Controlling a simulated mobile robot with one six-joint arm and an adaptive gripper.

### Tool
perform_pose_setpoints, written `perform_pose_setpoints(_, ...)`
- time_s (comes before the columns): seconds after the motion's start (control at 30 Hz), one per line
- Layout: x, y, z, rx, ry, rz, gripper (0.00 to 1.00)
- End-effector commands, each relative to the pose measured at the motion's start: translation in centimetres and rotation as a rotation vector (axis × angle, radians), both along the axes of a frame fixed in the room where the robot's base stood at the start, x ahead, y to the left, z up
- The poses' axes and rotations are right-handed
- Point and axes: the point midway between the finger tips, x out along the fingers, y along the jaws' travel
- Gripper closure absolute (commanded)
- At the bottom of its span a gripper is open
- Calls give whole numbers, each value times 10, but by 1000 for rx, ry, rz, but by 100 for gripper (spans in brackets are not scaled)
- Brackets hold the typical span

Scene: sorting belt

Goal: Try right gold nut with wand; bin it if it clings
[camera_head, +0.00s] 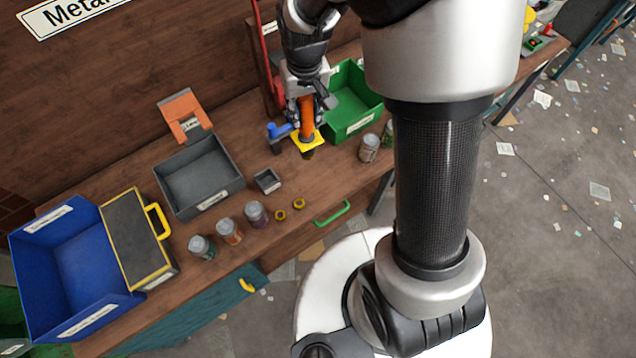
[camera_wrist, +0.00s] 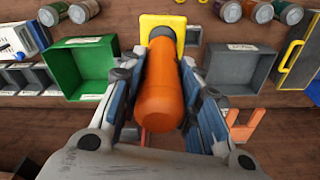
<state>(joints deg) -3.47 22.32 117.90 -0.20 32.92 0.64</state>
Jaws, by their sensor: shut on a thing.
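Two gold nuts lie on the wooden bench near its front edge. The right gold nut (camera_head: 299,203) is slightly farther from the edge than the left gold nut (camera_head: 280,215). My gripper (camera_head: 305,97) is shut on the orange handle, well behind the nuts. In the wrist view the handle (camera_wrist: 162,88) sits between my fingers. I cannot tell whether the wand's dark end touches the bench or a holder.
A green bin (camera_head: 362,124) is right of the wand; a blue part (camera_head: 278,131) is left. A grey tray (camera_head: 209,203), small dark box (camera_head: 267,181), several jars (camera_head: 256,214), a yellow-edged case (camera_head: 137,238) and blue bin (camera_head: 74,325) stand leftward. Two jars (camera_head: 369,148) are right.

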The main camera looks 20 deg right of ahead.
Motion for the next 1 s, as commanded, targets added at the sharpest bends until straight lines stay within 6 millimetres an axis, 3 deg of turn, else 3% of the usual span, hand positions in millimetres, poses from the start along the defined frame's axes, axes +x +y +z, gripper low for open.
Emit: perform_pose_setpoints(1.0,35,107,1,1,-2,2,98)
